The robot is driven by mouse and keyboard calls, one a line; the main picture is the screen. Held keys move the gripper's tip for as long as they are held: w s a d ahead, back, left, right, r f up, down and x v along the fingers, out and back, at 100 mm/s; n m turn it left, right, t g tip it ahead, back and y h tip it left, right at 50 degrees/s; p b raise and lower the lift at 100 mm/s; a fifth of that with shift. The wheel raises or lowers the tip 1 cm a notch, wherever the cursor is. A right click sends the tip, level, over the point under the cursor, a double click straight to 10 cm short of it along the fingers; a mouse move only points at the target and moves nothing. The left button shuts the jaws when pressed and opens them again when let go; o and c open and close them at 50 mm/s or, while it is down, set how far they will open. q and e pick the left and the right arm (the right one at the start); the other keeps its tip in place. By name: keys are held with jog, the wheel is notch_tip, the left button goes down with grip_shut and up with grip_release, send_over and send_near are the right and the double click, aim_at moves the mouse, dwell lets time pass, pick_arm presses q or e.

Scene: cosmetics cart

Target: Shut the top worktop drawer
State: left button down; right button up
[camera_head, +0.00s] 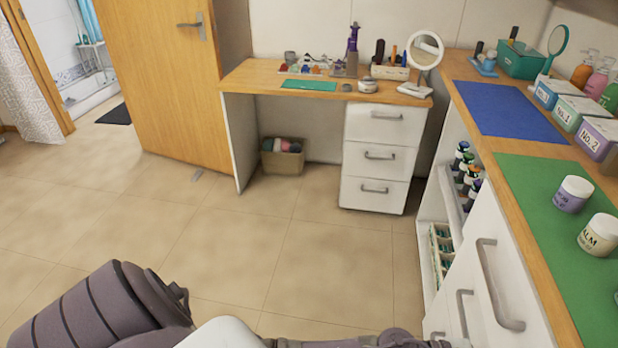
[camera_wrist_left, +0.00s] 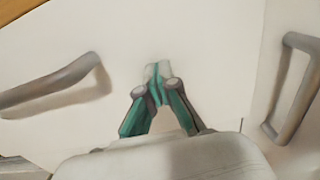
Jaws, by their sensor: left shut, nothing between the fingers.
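The worktop unit runs along the right of the head view, with white fronts under its wooden top. The top worktop drawer (camera_head: 483,235) has a long grey handle (camera_head: 500,290). No clear gap shows between its front and the worktop edge. Two more handles show below it. My left arm reaches across the bottom of the head view towards these fronts; its gripper is hardly visible there. In the left wrist view my left gripper (camera_wrist_left: 157,72) is shut and empty, its tips at or close to a white front (camera_wrist_left: 195,45). Contact cannot be told. My right gripper is not visible.
Jars stand on the green mat (camera_head: 520,215) on the worktop. Open shelves (camera_head: 428,195) with bottles lie beyond the drawers. A desk with a white drawer block (camera_head: 380,135) stands at the back. The tiled floor (camera_head: 240,230) between is clear.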

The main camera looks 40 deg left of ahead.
pick_arm(q)
jog(key=shift+x, duration=1.05)
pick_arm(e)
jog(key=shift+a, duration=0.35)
pick_arm(q)
jog(key=shift+r, duration=0.2)
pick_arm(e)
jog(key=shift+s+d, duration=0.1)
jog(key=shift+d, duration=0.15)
